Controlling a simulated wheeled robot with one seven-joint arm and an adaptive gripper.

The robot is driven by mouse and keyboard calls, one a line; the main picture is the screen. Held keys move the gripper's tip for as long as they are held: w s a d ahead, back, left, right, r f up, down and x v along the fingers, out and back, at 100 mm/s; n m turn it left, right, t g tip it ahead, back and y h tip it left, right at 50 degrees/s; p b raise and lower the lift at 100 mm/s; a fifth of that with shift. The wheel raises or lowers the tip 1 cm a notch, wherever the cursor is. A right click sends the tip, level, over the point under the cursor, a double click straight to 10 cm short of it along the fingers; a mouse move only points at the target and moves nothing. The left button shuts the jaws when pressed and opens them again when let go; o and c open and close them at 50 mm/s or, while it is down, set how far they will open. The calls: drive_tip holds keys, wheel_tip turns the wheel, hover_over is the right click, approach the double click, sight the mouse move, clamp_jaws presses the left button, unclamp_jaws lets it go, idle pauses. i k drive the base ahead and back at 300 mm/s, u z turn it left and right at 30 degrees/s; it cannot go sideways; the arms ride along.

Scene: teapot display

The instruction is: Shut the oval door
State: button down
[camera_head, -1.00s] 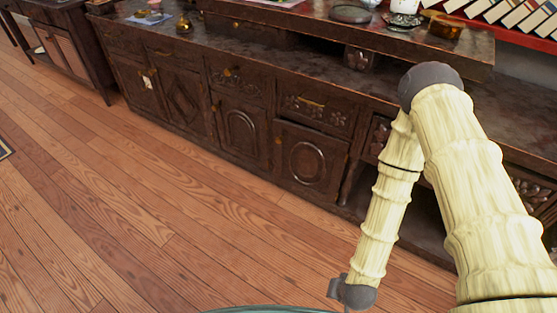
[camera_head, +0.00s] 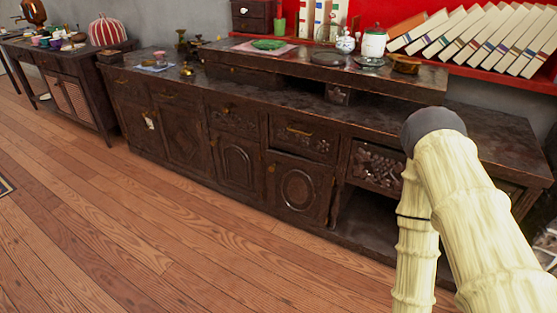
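The door with a carved oval (camera_head: 299,190) is in the lower front of the dark wooden sideboard (camera_head: 390,113), right of the arched door. It looks nearly flush with the front; I cannot tell whether it stands slightly ajar. A small knob shows near its upper left edge. My gripper is out of view. Only my pale, ribbed arm links show at the right, in front of the sideboard's right part.
An arched door (camera_head: 236,161) is left of the oval door, and a drawer (camera_head: 303,138) is above it. An open shelf space (camera_head: 372,222) lies to its right. A teapot (camera_head: 345,42) and jar (camera_head: 373,43) stand on top. The wooden floor (camera_head: 180,235) in front is clear.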

sight(301, 189)
drive_tip(key=i, duration=1.05)
drive_tip(key=u, duration=0.35)
